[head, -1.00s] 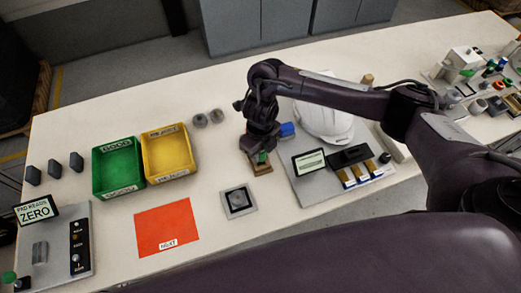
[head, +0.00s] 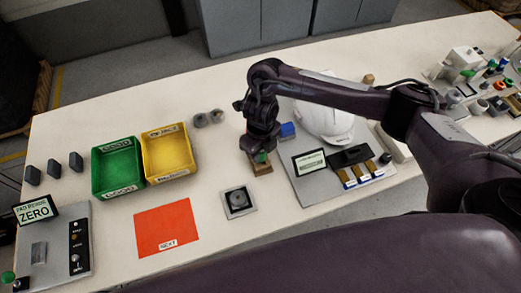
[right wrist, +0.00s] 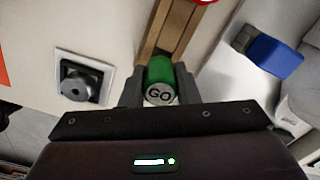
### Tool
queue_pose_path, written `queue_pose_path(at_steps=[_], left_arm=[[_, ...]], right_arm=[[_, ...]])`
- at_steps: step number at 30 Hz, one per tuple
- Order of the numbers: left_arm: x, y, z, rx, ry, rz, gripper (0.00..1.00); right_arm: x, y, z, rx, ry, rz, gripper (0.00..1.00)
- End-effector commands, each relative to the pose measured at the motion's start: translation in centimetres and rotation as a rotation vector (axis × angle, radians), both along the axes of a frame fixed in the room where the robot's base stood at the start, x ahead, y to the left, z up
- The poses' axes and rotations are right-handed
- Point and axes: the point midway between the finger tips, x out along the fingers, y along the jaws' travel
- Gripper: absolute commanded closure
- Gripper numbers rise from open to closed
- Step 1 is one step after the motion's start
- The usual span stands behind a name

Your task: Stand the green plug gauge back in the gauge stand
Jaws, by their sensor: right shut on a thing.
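The green plug gauge (right wrist: 160,82), its grey end face marked GO, sits between the two fingers of my right gripper (right wrist: 158,90), which is shut on it. In the head view my right gripper (head: 261,153) is low over the wooden gauge stand (head: 262,169), with a bit of green showing between its fingers. In the right wrist view the wooden stand (right wrist: 181,22) lies just behind the gauge. Whether the gauge is seated in the stand or only over it, I cannot tell. My left gripper is not in view.
A square grey fixture with a round part (head: 239,201) is left of the stand. A blue block (head: 287,130) and a white helmet shell (head: 325,120) are to the right, near a display (head: 310,163). Green (head: 118,167) and yellow (head: 169,152) bins and a red mat (head: 167,228) lie left.

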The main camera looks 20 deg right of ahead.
Motion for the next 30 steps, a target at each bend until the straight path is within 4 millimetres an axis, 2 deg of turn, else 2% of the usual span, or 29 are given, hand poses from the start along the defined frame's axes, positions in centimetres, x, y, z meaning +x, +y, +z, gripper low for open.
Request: queue_pose_path(at_steps=[30], left_arm=[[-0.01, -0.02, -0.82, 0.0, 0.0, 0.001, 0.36]], right_arm=[[0.01, 0.0, -0.87, 0.0, 0.0, 0.0, 0.88]])
